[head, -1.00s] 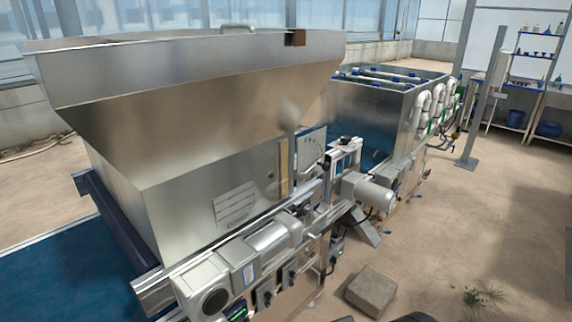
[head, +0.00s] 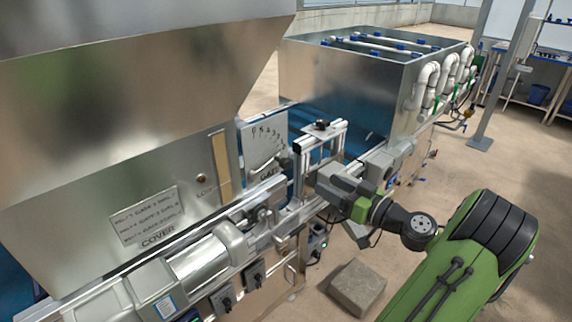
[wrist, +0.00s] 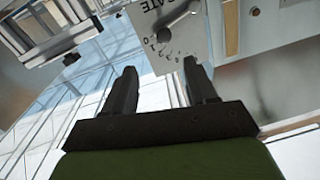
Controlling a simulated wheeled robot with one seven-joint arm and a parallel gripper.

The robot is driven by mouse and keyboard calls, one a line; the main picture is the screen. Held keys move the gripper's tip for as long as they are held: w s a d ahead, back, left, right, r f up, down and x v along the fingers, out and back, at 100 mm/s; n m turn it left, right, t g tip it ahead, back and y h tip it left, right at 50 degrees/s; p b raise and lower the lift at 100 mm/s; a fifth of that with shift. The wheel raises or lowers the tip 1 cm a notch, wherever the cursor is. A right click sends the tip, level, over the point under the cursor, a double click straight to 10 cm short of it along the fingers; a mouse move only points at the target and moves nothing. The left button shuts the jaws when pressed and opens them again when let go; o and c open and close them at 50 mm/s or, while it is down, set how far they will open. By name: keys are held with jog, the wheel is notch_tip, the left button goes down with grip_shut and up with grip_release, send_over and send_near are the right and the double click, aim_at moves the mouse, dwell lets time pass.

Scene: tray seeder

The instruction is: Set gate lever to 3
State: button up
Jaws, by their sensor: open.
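The gate plate (head: 262,146) is a pale panel with an arc of marks, beside the hopper in the head view. In the wrist view the plate (wrist: 158,50) appears upside down at the top, with the word GATE and small numerals. A grey lever (wrist: 178,21) with a round dark end lies across it; I cannot tell which numeral it points to. My gripper (wrist: 160,68) is open and empty, its two dark fingers pointing toward the plate, apart from the lever in the picture. In the head view my green and grey wrist comes from the right; its fingertips are hard to make out.
The metal hopper (head: 110,110) stands left of the plate. An aluminium frame (head: 322,150) stands close on its right. A motor (head: 200,255) and rails run along the front. A metal tank (head: 350,85) is behind. A stone block (head: 357,287) lies on the floor.

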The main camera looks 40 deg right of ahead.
aim_at(288, 165)
jog(key=w, duration=0.4)
jog(key=w+a+p, duration=0.1)
jog(key=w, duration=0.4)
jog(key=w+a, duration=0.1)
jog(key=w, duration=0.4)
jog(key=shift+w, duration=0.25)
grip_shut()
